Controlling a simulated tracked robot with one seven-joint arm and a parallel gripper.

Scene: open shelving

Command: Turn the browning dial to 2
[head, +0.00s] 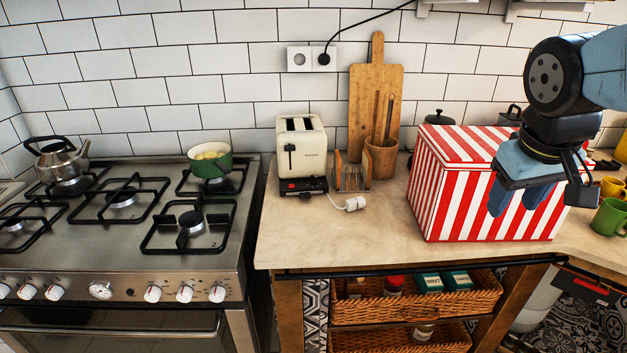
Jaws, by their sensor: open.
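A cream toaster (302,147) with a dark base stands upright on the counter, left of the wooden boards. Its dark lower front panel (303,186) has a small red part and small controls. The browning dial and its setting are too small to make out. My gripper (512,205) hangs at the right, in front of the red-and-white striped box (478,185), well to the right of the toaster. Its blue fingers point down, are open and hold nothing visible.
A white plug (355,203) on a cord lies right of the toaster, beside a toast rack (351,178). A stove (120,220) with a green pot (210,162) is at the left. The counter front (330,240) is clear.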

